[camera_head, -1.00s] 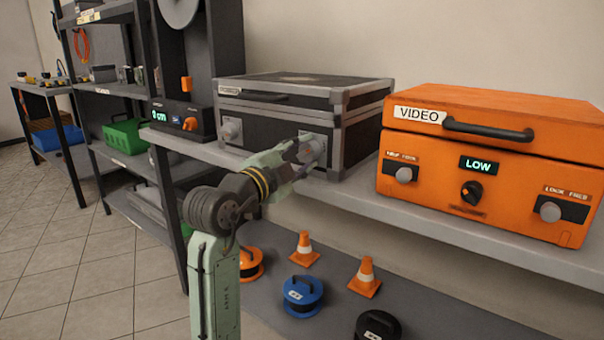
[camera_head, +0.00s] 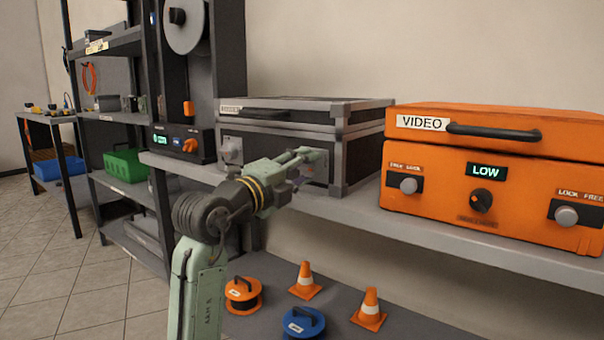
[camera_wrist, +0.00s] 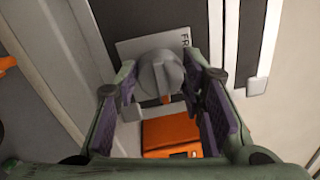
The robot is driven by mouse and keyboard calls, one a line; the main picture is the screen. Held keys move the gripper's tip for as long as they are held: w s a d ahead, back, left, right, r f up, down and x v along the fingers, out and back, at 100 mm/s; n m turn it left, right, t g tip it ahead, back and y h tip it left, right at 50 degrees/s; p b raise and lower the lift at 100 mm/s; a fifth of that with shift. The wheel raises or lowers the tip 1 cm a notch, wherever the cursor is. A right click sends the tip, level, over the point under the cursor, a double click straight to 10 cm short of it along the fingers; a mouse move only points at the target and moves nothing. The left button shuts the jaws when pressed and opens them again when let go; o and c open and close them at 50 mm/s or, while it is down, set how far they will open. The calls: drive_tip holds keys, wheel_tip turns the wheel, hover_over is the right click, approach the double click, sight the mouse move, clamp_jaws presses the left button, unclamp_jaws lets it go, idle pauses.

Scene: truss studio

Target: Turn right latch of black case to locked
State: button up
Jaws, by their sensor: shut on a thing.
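The black case (camera_head: 262,137) with grey metal edges stands on the shelf in the head view, lid down. Its left latch (camera_head: 232,151) is a grey knob on a light plate. My gripper (camera_head: 308,156) is at the right side of the case front and mostly hides the right latch there. In the wrist view, the right latch (camera_wrist: 160,74) is a round grey knob with a raised bar and a small orange mark. My gripper's purple-padded fingers are shut on it, one on each side. A white label beside it is partly covered, with "FR" readable.
The orange VIDEO case (camera_head: 490,180) stands close to the right on the same shelf (camera_head: 400,222). A device with an orange handle (camera_head: 184,143) stands to the left. Cones (camera_head: 369,309) and cable reels (camera_head: 303,323) sit on the lower shelf.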

idle(0.4)
drive_tip(key=o, duration=1.1)
drive_tip(key=shift+o, duration=0.2)
drive_tip(key=v, duration=1.2)
